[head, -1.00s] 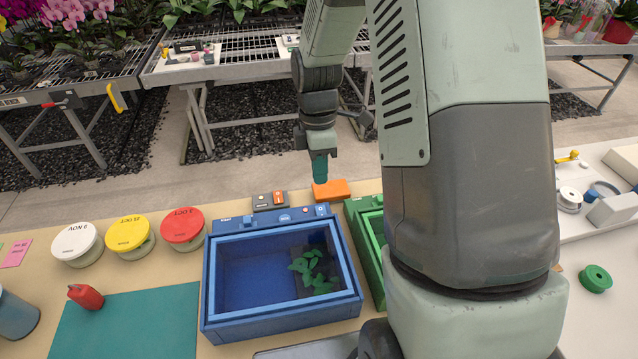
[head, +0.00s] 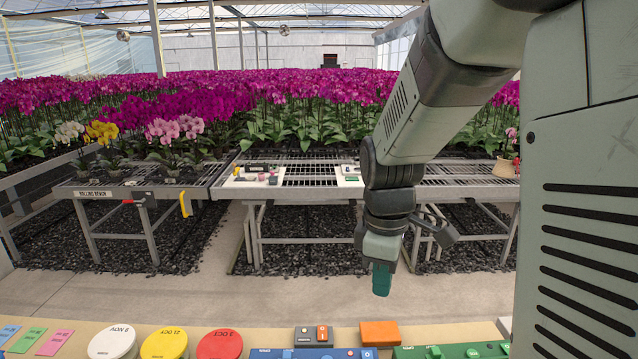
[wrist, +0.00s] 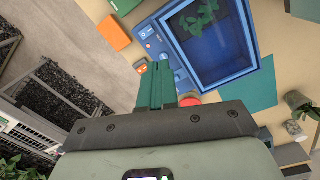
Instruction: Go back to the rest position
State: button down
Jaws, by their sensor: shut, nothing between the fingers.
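My gripper (head: 381,279) hangs from the arm in the head view, fingers pointing down, above the far edge of the work table. Its teal fingers are together with nothing between them. In the wrist view the closed fingers (wrist: 158,88) point toward the blue box (wrist: 163,57) without my being able to tell the gap in depth. The blue box has a clear window with green pieces (wrist: 200,20) behind it. In the head view only the box's far edge (head: 268,353) shows at the bottom.
An orange block (head: 380,333) and a small switch box (head: 313,336) lie along the table's far side. White (head: 112,342), yellow (head: 164,344) and red (head: 219,345) lidded jars stand to the left. Benches of orchids (head: 300,180) stand beyond an open floor strip.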

jog(key=s+r+m+t, duration=0.5)
jog(key=s+r+m, duration=0.8)
jog(key=s, duration=0.5)
jog(key=shift+r, duration=0.35)
dwell(0.6)
